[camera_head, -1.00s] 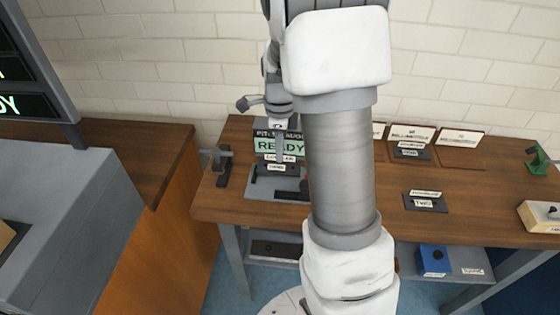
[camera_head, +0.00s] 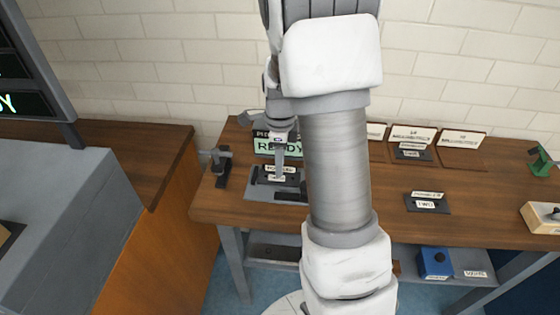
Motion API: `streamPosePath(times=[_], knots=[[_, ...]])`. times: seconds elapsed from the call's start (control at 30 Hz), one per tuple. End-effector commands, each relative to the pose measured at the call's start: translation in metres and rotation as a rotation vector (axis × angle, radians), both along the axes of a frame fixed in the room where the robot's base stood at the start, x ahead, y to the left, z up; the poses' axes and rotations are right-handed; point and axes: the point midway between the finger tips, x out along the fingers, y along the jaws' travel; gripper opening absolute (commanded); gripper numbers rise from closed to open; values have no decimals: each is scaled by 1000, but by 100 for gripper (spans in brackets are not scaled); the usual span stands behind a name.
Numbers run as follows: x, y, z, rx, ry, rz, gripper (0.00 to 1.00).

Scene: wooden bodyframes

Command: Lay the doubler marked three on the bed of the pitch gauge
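The doubler marked three (camera_head: 265,179) is a dark plate with white labels; its lettering is small and partly covered. It lies over the grey bed of the pitch gauge (camera_head: 262,194), at the left end of the wooden table. I cannot tell whether it touches the bed fully. My gripper (camera_head: 281,172) points straight down at the middle of the plate, its fingers close together and apparently shut on it. The gauge's green READY display (camera_head: 268,150) stands behind the plate, partly covered by my gripper. My arm hides the table right of the gauge.
The doubler marked two (camera_head: 427,203) lies on the table right of my arm. Another labelled plate (camera_head: 411,153) lies at the back by white sign cards (camera_head: 462,139). A grey-black fixture (camera_head: 222,167) stands left of the gauge. A blue box (camera_head: 435,262) sits on the lower shelf.

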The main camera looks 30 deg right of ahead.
Motion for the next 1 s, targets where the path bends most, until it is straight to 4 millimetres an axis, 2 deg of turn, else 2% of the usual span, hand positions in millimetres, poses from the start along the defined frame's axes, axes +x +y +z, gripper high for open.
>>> streamPosePath(times=[0.17, 0.27, 0.6, 0.7, 0.87, 1.0], knots=[[0, 0, 7, -1, -1, 0, 37], [1, 0, 22, -1, -3, 0, 37], [1, 0, 94, -1, -3, 0, 37], [1, 0, 109, 0, -2, 0, 37], [0, 0, 122, 0, -2, 5, 37], [-7, 9, 138, 2, -30, 108, 37]])
